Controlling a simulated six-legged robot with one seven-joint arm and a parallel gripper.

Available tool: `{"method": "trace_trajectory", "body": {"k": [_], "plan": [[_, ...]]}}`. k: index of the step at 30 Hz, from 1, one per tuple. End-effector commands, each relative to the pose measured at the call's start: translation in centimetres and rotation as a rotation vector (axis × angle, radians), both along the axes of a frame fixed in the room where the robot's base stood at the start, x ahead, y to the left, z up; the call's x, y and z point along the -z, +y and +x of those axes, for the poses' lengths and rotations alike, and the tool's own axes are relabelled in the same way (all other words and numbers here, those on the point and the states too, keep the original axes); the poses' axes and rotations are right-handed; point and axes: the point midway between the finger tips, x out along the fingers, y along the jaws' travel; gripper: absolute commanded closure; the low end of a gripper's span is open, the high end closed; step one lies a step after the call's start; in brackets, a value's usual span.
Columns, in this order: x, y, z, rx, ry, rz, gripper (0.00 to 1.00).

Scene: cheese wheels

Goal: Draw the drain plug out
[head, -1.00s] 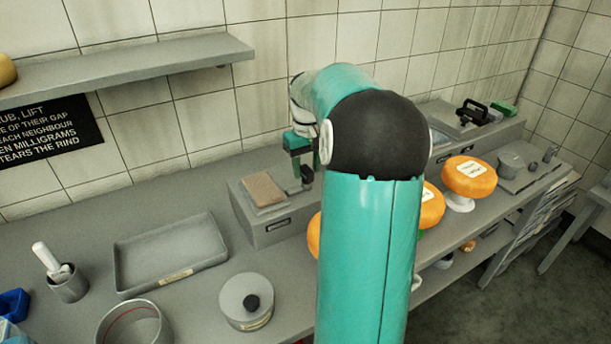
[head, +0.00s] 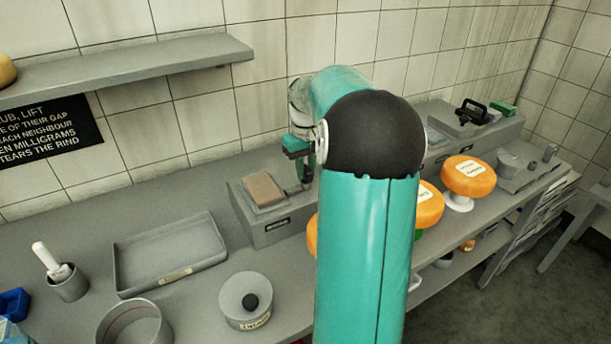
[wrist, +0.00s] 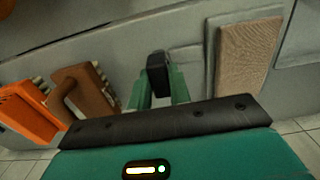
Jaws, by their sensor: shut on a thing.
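My gripper (head: 304,170) is over the grey box (head: 275,231), at its right end, in the head view. In the wrist view my gripper (wrist: 158,92) has its two green fingers closed on a dark, rounded block, which looks like the drain plug (wrist: 158,72). Its lower part is hidden, so I cannot tell whether it is still seated. In the head view my arm hides much of this spot and I cannot make out the plug there.
A tan pad (head: 263,189) lies on the grey box beside my gripper. A grey tray (head: 170,252), a lidded pot (head: 245,299) and orange cheese wheels (head: 468,176) stand on the counter. The wrist view shows an orange block (wrist: 32,112) and a brown handled block (wrist: 88,90).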

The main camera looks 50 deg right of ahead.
Motion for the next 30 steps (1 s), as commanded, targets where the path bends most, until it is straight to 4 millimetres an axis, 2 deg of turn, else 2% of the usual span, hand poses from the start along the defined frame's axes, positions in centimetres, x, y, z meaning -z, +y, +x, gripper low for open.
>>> {"method": "trace_trajectory", "body": {"k": [30], "plan": [[-2.6,0.0,0.0,0.0,-0.001,-0.001,1.0]]}}
